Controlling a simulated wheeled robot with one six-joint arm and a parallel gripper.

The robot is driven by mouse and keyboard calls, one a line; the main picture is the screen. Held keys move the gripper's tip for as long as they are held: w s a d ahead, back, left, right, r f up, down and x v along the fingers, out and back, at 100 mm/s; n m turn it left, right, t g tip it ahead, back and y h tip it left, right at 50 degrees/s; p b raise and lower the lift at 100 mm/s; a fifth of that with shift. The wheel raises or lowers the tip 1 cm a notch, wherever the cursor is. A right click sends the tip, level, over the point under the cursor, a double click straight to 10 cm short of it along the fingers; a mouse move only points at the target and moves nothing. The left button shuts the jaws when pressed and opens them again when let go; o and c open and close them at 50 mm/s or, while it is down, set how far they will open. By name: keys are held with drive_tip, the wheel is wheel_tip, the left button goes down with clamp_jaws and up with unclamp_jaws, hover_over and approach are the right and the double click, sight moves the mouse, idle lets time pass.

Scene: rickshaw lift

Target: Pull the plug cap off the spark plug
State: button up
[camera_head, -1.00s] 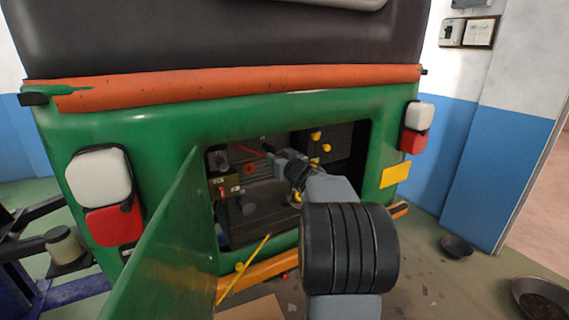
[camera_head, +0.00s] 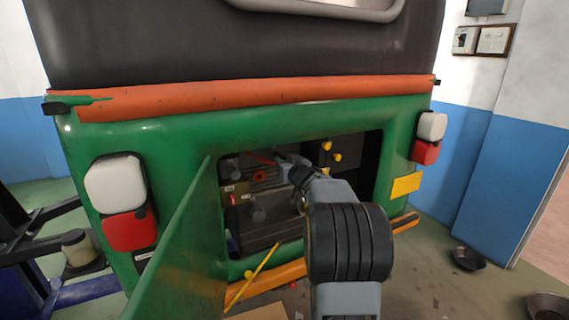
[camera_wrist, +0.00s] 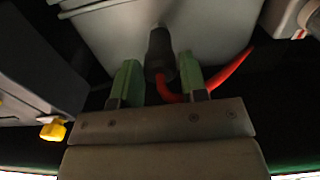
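The plug cap (camera_wrist: 160,52) is a black sleeve in the wrist view, with a red wire (camera_wrist: 232,68) curving from its lower end to the right, behind one finger. It sits on a grey engine part, so the spark plug itself is hidden. My gripper (camera_wrist: 160,68) has two green fingers, one on each side of the cap's lower part. The fingers stand apart with only narrow gaps beside the cap; firm contact does not show. In the head view my gripper reaches into the engine bay, and its fingertips and the cap are hidden or too small to tell.
The green rear body (camera_head: 330,118) frames the bay opening. An open green hatch door (camera_head: 185,245) hangs at the left, with a yellow rod (camera_head: 252,275) beside it. Yellow knobs (camera_head: 326,146) are on the bay's right side. A black pan (camera_head: 468,258) lies on the floor.

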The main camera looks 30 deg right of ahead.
drive_tip(key=c, duration=0.5)
drive_tip(key=shift+s, duration=0.1)
drive_tip(key=shift+s+a, duration=0.15)
drive_tip(key=shift+s, duration=0.85)
drive_tip(key=shift+s+a, duration=0.15)
drive_tip(key=shift+s, duration=0.8)
drive_tip(key=shift+f, duration=0.1)
